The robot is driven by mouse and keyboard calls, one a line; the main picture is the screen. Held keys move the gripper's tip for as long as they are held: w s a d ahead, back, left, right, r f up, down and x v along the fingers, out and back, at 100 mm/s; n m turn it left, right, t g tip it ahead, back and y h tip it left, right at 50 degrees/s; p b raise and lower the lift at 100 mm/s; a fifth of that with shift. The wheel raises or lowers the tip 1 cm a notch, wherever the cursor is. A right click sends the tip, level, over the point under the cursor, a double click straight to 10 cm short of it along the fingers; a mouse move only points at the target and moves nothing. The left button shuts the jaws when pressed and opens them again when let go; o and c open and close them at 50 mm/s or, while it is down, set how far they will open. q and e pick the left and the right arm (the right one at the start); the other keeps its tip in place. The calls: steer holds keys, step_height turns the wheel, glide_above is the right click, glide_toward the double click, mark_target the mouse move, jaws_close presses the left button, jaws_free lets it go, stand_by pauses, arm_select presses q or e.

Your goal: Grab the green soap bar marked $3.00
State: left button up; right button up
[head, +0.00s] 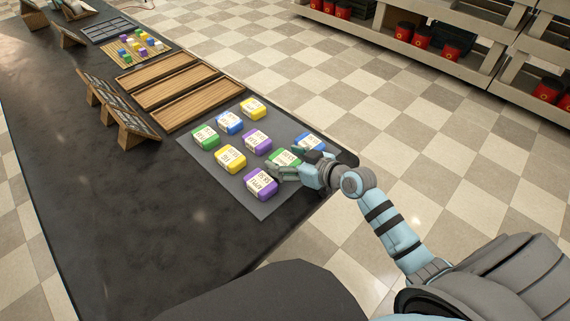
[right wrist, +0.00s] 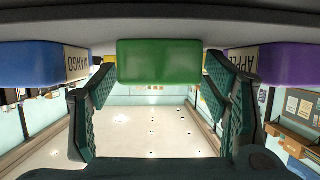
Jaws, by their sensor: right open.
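A green soap bar (head: 283,156) with a white label lies on the grey mat (head: 215,169), near its right edge. My right gripper (head: 284,167) is at this bar, with its fingers open and reaching toward it. In the right wrist view the green bar (right wrist: 160,60) sits between the two open fingers of the right gripper (right wrist: 160,85), with gaps on both sides. Another green bar (head: 205,135) lies at the far left of the mat. No $3.00 mark is readable on either. My left gripper is out of view.
Close by are a blue bar (head: 309,141) and purple bars (head: 257,140) (head: 261,184). Yellow bars (head: 230,159) (head: 253,108) and another blue bar (head: 229,122) share the mat. Wooden trays (head: 197,104) stand beyond it. The dark counter (head: 150,200) is clear at left.

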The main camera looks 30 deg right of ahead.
steer(key=shift+r, duration=0.1)
steer(key=c, duration=1.3)
